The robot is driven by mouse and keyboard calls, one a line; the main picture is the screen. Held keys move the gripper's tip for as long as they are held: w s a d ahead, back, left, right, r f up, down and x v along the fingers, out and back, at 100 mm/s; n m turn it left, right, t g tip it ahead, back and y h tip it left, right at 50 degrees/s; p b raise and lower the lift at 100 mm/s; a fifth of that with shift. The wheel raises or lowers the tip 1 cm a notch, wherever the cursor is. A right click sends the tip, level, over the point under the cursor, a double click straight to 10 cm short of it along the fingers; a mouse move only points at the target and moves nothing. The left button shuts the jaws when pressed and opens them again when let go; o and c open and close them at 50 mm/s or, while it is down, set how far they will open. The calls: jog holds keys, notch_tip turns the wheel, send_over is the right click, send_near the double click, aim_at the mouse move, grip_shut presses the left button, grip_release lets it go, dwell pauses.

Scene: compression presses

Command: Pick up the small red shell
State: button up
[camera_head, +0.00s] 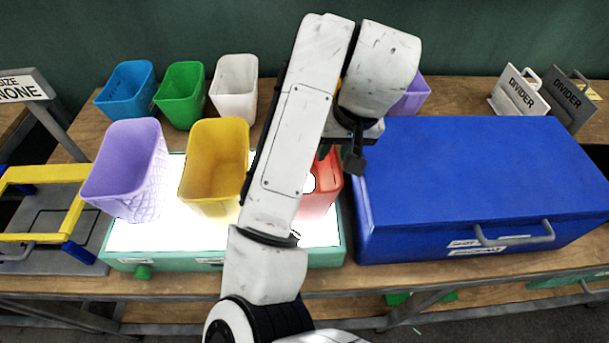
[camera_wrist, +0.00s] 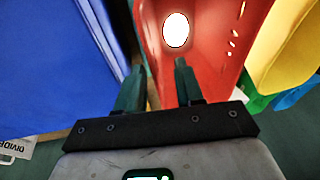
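The small red shell (camera_head: 331,182) stands on the lit top of the green-edged box, partly hidden behind my arm. It has an oval hole in its wall, through which bright light shows. In the wrist view the red shell (camera_wrist: 215,40) fills the upper middle. My gripper (camera_head: 340,158) is over the shell's upper right rim in the head view. In the wrist view my gripper (camera_wrist: 161,68) has its two fingers apart, with red wall visible between and beyond them. I cannot tell whether either finger touches the shell.
The large blue box (camera_head: 480,180) stands close on the right. A yellow shell (camera_head: 215,165) and a lilac shell (camera_head: 125,170) share the lit green-edged box (camera_head: 200,262). Blue, green and white shells stand behind. Another lilac shell (camera_head: 413,95) is behind my arm.

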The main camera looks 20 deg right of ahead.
aim_at(331, 161)
jog(key=shift+d+x, duration=0.15)
jog(key=shift+x, duration=1.2)
jog(key=shift+d+x, duration=0.2)
jog(key=shift+x, duration=1.15)
jog(key=shift+f, duration=0.25)
jog(key=shift+c, duration=0.3)
grip_shut()
